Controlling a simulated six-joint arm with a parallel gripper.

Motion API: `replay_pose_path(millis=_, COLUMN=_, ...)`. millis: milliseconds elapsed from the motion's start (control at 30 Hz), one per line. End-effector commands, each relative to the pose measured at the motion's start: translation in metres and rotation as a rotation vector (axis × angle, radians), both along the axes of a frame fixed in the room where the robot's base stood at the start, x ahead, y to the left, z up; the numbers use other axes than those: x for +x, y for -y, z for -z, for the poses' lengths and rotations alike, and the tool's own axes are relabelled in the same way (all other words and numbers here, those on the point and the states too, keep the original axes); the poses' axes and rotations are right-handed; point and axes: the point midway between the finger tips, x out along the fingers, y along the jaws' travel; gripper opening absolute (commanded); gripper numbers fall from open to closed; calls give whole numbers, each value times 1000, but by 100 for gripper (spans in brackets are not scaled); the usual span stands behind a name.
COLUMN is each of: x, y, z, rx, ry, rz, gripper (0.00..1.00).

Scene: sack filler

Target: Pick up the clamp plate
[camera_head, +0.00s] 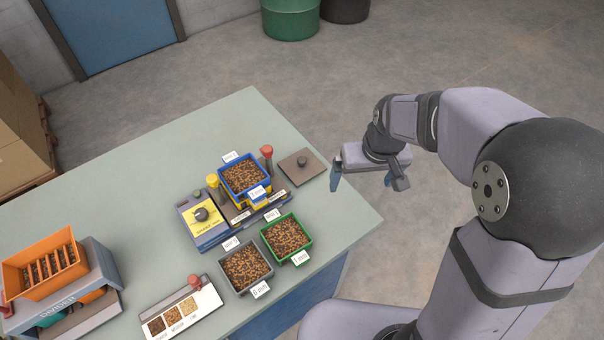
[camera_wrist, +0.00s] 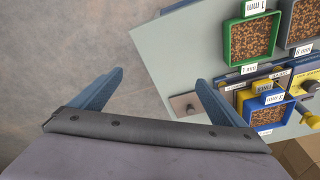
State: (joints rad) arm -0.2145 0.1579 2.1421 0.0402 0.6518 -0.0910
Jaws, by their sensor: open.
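The clamp plate (camera_head: 302,166) is a flat brownish-grey square with a dark round knob in its middle. It lies flat on the bench near its right edge, beside the sieve shaker. In the wrist view the clamp plate (camera_wrist: 182,107) shows just right of centre, partly hidden behind the right finger. My gripper (camera_head: 362,180) is open and empty, in the air to the right of the plate and apart from it. Both blue fingers of my gripper (camera_wrist: 160,78) show in the wrist view, spread wide.
A shaker (camera_head: 203,216) carrying a blue sieve (camera_head: 243,178) stands left of the plate, with a red-topped post (camera_head: 267,158) close by. Green (camera_head: 287,238) and grey (camera_head: 246,270) sieves sit in front. An orange divider tray (camera_head: 42,267) is far left. Bare bench (camera_head: 250,110) lies behind.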

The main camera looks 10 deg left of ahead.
Motion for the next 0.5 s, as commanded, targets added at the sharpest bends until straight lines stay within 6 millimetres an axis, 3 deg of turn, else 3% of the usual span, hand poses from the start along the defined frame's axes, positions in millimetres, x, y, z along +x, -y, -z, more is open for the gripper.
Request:
replay_pose_path(millis=33, x=21, y=-23, z=20, rx=9, ry=26, rz=-51, gripper=95)
replay_pose_path(millis=200, x=73, y=-89, z=40, rx=40, ry=116, rz=-179, gripper=95)
replay_pose_path(millis=333, x=95, y=-127, z=49, rx=59, ry=161, rz=-244, gripper=95)
replay_pose_path(millis=500, x=106, y=-148, z=52, rx=70, ry=188, rz=-279, gripper=95)
